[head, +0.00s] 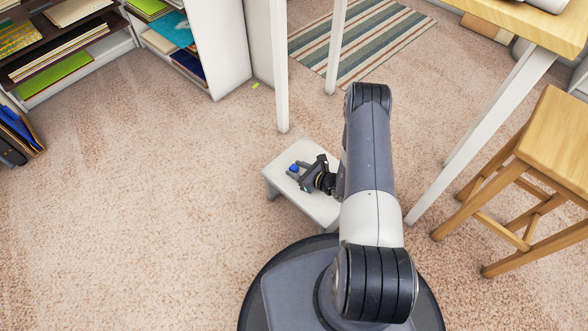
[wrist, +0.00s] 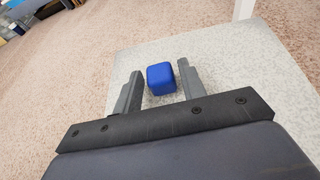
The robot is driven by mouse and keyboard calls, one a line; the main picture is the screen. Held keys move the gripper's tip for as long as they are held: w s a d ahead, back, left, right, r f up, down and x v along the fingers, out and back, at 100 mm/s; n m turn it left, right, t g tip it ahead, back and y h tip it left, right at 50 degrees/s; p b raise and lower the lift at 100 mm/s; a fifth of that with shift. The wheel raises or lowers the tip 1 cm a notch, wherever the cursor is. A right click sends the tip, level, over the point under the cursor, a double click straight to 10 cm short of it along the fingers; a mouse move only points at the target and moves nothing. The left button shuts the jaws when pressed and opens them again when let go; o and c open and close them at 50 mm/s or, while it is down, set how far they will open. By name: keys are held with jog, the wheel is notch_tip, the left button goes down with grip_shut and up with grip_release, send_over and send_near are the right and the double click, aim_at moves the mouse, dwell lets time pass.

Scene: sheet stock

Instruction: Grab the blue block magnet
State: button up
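The blue block magnet (wrist: 161,78) is a small blue cube with rounded edges on a light grey speckled low table (wrist: 240,62). In the head view the blue magnet (head: 294,168) shows near the table's far left part, partly hidden by my gripper. My gripper (wrist: 158,84) is open, with one finger on each side of the magnet near the fingertips. The right finger looks very close to the magnet; I cannot tell whether it touches. There is a gap on the left. In the head view my gripper (head: 300,174) is low over the low table (head: 318,207).
A white table leg (head: 280,70) stands just behind the low table. A wooden stool (head: 520,165) and a taller table (head: 535,25) are at the right. Shelves (head: 225,50) with folders and sheets stand at the upper left. The carpet at the left is clear.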

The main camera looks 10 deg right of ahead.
jog(key=c, duration=0.7)
